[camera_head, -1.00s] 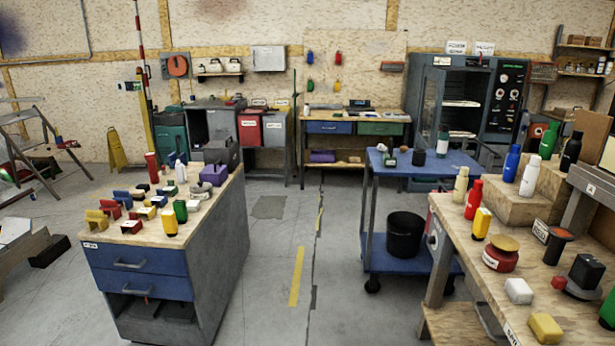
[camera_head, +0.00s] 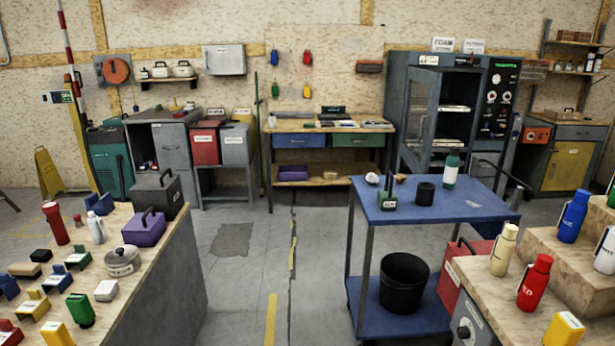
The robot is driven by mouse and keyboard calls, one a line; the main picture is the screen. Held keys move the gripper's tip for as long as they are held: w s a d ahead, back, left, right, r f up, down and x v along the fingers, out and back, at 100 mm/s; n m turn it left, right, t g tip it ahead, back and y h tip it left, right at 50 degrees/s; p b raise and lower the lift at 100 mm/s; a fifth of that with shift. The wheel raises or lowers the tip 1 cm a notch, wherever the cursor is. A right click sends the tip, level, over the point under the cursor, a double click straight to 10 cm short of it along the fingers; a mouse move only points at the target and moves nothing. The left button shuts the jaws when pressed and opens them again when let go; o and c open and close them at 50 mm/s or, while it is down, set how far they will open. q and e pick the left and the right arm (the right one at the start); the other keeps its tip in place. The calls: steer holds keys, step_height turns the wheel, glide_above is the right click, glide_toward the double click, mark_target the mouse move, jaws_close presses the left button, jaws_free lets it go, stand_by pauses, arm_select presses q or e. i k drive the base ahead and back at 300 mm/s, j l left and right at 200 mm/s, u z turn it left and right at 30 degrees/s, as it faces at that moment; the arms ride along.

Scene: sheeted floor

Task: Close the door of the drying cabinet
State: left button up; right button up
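The drying cabinet (camera_head: 498,88) is a tall dark grey unit against the back wall, right of centre, with a black control panel of dials on its right side. Its door (camera_head: 421,112) has a window and stands open, swung out on the left side of the cabinet. Light shelves (camera_head: 453,108) show inside. The blue cart partly hides the lower part of the cabinet. Neither of my grippers is in view.
Cluttered benches flank me, left (camera_head: 150,275) and right (camera_head: 482,283). A floor strip (camera_head: 245,290) between left bench and cart is clear.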

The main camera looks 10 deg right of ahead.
mark_target(432, 79)
steer(key=i+j, duration=0.1)
steer(key=i, duration=1.55)
steer(key=i+j+z, duration=0.1)
steer(key=i+z, duration=0.3)
steer(key=i, duration=0.3)
steer(key=i+j+z, duration=0.4)
steer(key=i, duration=0.25)
steer(key=i+j+z, duration=0.4)
steer(key=i, duration=0.2)
steer(key=i+j+z, duration=0.45)
steer(key=j, duration=0.3)
